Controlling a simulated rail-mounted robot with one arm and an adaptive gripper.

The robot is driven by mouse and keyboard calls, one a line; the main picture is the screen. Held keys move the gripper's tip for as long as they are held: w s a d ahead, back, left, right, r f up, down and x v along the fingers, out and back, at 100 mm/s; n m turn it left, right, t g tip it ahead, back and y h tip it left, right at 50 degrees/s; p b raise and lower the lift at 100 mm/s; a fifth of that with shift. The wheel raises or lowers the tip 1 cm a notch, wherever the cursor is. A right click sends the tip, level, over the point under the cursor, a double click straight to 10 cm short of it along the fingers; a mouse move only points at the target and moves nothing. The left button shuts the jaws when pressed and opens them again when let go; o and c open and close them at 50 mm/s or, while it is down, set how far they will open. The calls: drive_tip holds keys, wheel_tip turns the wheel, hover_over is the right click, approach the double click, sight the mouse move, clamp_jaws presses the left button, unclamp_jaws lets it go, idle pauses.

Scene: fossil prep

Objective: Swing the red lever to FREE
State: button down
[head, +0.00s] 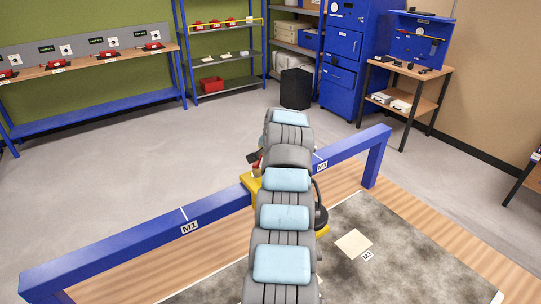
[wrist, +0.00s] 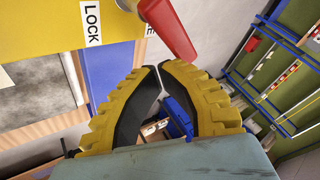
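The red lever (wrist: 168,28) shows at the top of the wrist view, tilted, beside a yellow housing (wrist: 40,25). A white label reading LOCK (wrist: 92,22) is on the housing. A second label, mostly hidden behind the lever, shows only its last letter, E. My gripper (wrist: 155,69) has yellow ribbed fingers with dark pads. Its tips are together just below the lever's end, with nothing seen between them; I cannot tell whether they touch the lever. In the head view my arm hides the gripper and most of the yellow housing (head: 248,183) on the blue beam.
The blue beam (head: 120,242) crosses the wood-edged table, with an M1 label on it. A pale square (head: 354,242) lies on the grey mat right of my arm. A bench (head: 90,66), shelves (head: 226,83) and a blue cabinet (head: 343,75) stand farther back, beyond open floor.

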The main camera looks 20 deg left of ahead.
drive_tip(key=s+d+r, duration=0.2)
drive_tip(key=d+r, duration=0.3)
drive_tip(key=r, duration=0.3)
drive_tip(key=shift+s+d, duration=0.15)
drive_tip(key=shift+s, duration=0.15)
idle(0.4)
